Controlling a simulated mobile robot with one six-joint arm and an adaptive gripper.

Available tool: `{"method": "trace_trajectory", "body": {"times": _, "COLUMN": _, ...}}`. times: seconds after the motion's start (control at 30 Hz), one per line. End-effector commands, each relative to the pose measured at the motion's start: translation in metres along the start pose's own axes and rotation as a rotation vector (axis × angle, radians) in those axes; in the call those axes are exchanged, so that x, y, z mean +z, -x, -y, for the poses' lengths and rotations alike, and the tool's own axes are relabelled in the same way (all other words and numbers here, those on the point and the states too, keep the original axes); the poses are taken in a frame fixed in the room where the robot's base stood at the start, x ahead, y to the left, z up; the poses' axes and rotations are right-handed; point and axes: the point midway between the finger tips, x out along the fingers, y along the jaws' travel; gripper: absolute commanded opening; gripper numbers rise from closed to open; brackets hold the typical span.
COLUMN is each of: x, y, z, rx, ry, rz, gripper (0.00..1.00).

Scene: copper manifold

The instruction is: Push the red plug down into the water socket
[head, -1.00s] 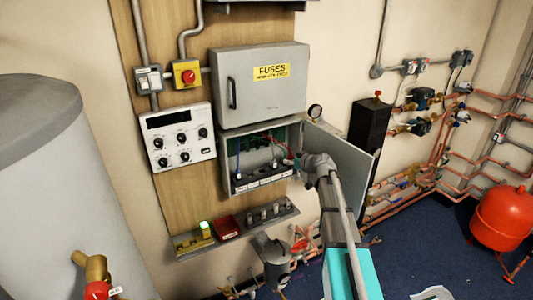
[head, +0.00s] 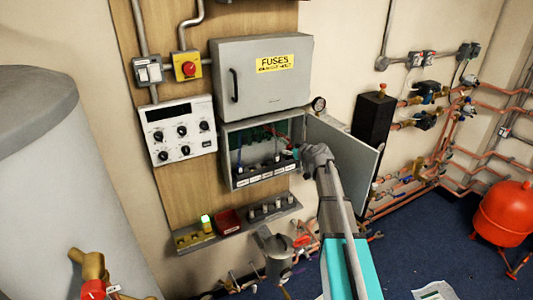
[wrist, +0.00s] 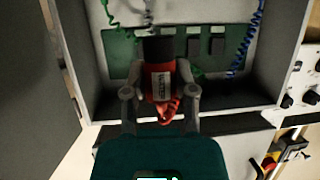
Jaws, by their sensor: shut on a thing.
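My gripper (wrist: 159,78) is shut on a red plug (wrist: 160,84), which has a label on its side and a dark upper part. In the wrist view the plug stands in front of the open fuse box's green board (wrist: 122,55). In the head view my arm reaches to the right side of the open box (head: 226,150), and my gripper is mostly hidden there. A row of labelled sockets (head: 262,172) runs along the box's bottom. I cannot tell which is the water socket, or whether the plug touches one.
The box door (head: 345,150) hangs open on the right. Coiled blue (wrist: 246,38) and green (wrist: 110,14) leads are inside the box. A shelf (head: 260,222) with a green lamp (head: 206,223) and a red tray (head: 229,221) is below. A knob panel (head: 179,130) is at left.

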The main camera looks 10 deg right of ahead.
Motion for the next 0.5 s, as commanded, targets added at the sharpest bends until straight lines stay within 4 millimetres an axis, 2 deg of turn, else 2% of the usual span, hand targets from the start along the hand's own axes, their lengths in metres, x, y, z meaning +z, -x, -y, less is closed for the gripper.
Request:
{"method": "trace_trajectory", "body": {"times": 0.03, "x": 0.003, "y": -0.015, "z": 0.002, "rx": -0.002, "ry": 0.002, "rz": 0.001, "gripper": 0.00}}
{"method": "trace_trajectory", "body": {"times": 0.3, "x": 0.006, "y": -0.089, "z": 0.022, "rx": -0.002, "ry": 0.001, "rz": 0.002, "gripper": 0.00}}
{"method": "trace_trajectory", "body": {"times": 0.4, "x": 0.005, "y": -0.112, "z": 0.030, "rx": -0.001, "ry": 0.002, "rz": 0.001, "gripper": 0.00}}
{"method": "trace_trajectory", "body": {"times": 0.5, "x": 0.005, "y": -0.125, "z": 0.037, "rx": 0.000, "ry": 0.000, "rz": -0.001, "gripper": 0.00}}
